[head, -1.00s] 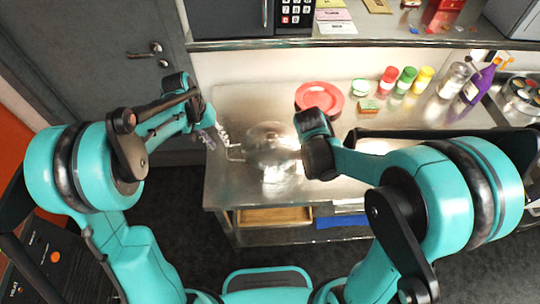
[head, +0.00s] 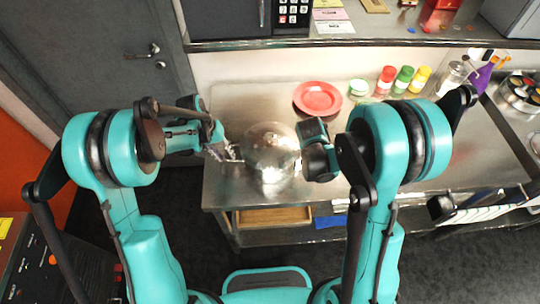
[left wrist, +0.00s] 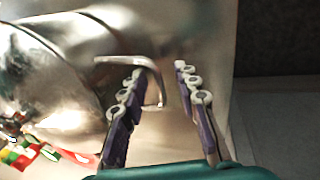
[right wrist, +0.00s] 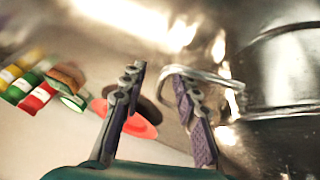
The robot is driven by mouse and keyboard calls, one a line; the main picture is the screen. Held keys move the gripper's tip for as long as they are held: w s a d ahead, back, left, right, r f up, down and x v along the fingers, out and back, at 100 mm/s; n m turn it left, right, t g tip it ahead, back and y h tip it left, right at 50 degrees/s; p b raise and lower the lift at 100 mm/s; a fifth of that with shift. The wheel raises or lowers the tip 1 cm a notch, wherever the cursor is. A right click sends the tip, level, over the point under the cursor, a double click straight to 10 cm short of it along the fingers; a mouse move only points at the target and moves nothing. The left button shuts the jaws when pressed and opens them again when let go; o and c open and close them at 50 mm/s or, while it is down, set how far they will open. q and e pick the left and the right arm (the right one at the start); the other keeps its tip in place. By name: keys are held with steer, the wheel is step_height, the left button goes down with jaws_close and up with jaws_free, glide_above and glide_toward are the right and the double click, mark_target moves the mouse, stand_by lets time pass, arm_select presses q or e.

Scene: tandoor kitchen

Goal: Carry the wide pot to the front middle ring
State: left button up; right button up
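The wide pot (head: 268,152) is shiny metal with a domed top and stands on the steel counter, between my two grippers in the head view. My left gripper (head: 230,152) is at its left side. In the left wrist view its fingers (left wrist: 159,72) are apart, with the end of one pot handle (left wrist: 122,60) between them. My right gripper is at the pot's right side, its fingers hidden behind my wrist in the head view. In the right wrist view its fingers (right wrist: 160,78) are apart, with part of the other handle (right wrist: 205,74) between them. I cannot make out the front middle ring.
A red plate (head: 318,98) lies behind the pot. Several spice jars (head: 403,80) and a purple bottle (head: 481,78) stand along the back. A round tin (head: 520,92) is at far right. A striped cloth (head: 478,213) hangs at the front right. An upper shelf (head: 380,36) overhangs the back.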

arm_select(q)
jaws_close()
arm_select(e)
jaws_close()
arm_select(q)
steer(key=shift+r, duration=0.1)
arm_select(e)
steer(key=shift+r, duration=0.1)
